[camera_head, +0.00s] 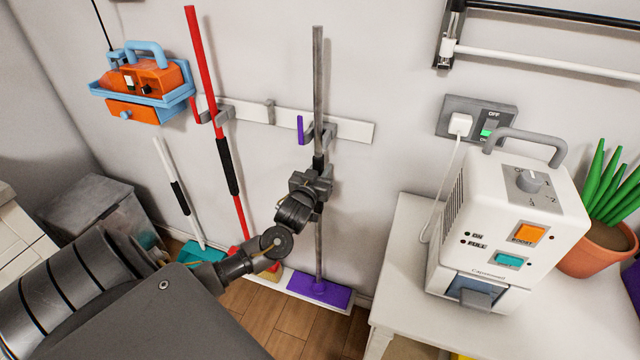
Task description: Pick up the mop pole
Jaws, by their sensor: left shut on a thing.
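The mop pole (318,90) is a long grey pole with a purple flat head (319,289) at its foot. It stands nearly upright against the wall, at a grey clip of the white wall rack (355,131). My left gripper (318,185) is shut on the pole below the rack, near its dark grip section. The gripper hides part of the pole and the exact finger contact. My right gripper is not in view.
A red pole (204,70) hangs at the rack to the left, and a white-handled tool with a teal head (203,252) stands beyond it. A white dehumidifier (505,220) and potted plant (606,240) are on the white table (410,290) at right. An orange-blue caddy (145,82) hangs upper left.

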